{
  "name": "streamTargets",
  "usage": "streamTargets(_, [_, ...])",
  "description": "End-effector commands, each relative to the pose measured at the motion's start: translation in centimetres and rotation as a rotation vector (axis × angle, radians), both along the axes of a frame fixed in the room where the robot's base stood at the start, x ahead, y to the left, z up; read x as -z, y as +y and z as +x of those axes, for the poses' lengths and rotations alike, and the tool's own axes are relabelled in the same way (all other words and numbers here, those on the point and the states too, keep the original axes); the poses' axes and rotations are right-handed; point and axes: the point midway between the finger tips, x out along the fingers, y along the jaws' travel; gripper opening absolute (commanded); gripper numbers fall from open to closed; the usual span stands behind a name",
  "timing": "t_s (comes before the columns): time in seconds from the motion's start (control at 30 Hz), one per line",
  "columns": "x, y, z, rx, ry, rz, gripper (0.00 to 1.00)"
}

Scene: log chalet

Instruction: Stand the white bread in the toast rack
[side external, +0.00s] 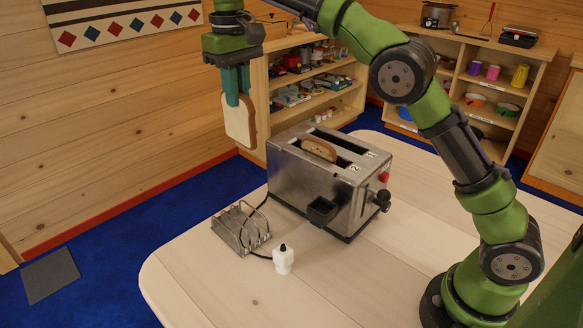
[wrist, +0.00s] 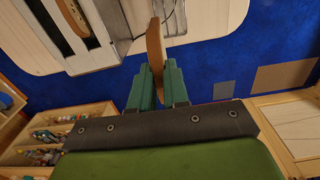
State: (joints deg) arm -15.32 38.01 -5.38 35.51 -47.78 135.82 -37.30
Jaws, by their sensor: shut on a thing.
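My gripper (side external: 236,88) is shut on the white bread (side external: 240,124), a pale slice with a brown crust. The slice hangs upright, high above the table's far left edge. In the wrist view the bread (wrist: 154,45) shows edge-on between the green fingers (wrist: 160,85). The wire toast rack (side external: 240,230) stands on the table, below the bread and well apart from it. Part of the rack (wrist: 172,16) shows at the top of the wrist view, partly hidden by the bread. I see no bread in the rack.
A metal toaster (side external: 325,185) stands right of the rack, with a browner slice (side external: 319,149) in one slot. Its black cord runs beside the rack. A small white bottle (side external: 283,260) stands in front of the rack. The table's front (side external: 230,300) is clear. Shelves (side external: 320,95) stand behind.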

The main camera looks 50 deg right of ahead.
Motion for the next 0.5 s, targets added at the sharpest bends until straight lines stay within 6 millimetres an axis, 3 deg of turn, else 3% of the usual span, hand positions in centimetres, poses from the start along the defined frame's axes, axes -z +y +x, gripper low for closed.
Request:
streamTargets(0.23, [2.5, 0.1, -0.2, -0.002, 0.002, 0.004, 0.03])
streamTargets(0.37, [4.9, 0.1, -0.2, -0.001, 0.002, 0.005, 0.03])
streamTargets(0.5, [8.7, 0.1, -0.2, 0.0, 0.005, 0.005, 0.03])
